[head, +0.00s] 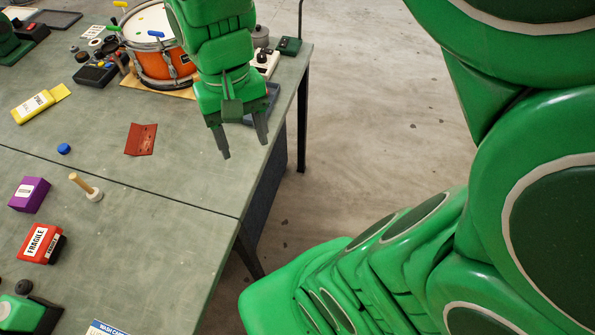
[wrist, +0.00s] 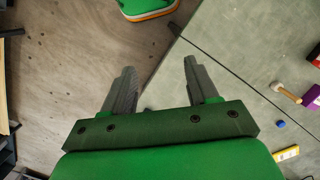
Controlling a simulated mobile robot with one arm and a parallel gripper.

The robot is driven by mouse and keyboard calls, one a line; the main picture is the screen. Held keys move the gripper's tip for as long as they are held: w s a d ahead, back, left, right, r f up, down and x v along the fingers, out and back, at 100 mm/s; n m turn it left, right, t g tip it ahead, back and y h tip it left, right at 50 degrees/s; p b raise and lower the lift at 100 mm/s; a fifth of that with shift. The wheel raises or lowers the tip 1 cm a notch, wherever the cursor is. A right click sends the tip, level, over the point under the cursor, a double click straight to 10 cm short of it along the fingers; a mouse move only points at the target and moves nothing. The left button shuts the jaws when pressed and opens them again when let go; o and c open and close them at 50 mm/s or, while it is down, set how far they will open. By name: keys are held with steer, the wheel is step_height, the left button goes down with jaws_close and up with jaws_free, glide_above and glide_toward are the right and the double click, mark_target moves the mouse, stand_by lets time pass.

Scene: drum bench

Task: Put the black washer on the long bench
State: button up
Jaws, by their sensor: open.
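My gripper (head: 245,148) is open and empty, pointing down near the right edge of the grey-green bench (head: 190,185) in the head view. In the wrist view, my gripper (wrist: 160,68) shows two grey fingers spread apart with nothing between them. A small dark round piece (head: 82,57) lies on the bench at the upper left, far from my gripper. It may be the black washer, but it is too small to tell for certain. A seam divides the benchtop into two sections; which one is the long bench is unclear.
An orange drum (head: 160,62) stands at the back, left of my arm. Open floor is at right.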

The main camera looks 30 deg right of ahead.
steer(key=shift+n, duration=0.3)
steer(key=s+d+f, duration=0.1)
steer(key=s, duration=0.2)
steer(key=s+d, duration=0.2)
steer(key=s, duration=0.1)
steer(key=s+d+f, duration=0.1)
steer(key=s+d, duration=0.1)
steer(key=s, duration=0.1)
steer(key=shift+s+f, duration=0.1)
steer(key=shift+f, duration=0.2)
steer(key=shift+o, duration=0.8)
steer(key=shift+s+d+f, duration=0.1)
steer(key=shift+s+d, duration=0.05)
steer(key=shift+s, duration=0.05)
steer(key=shift+w, duration=0.15)
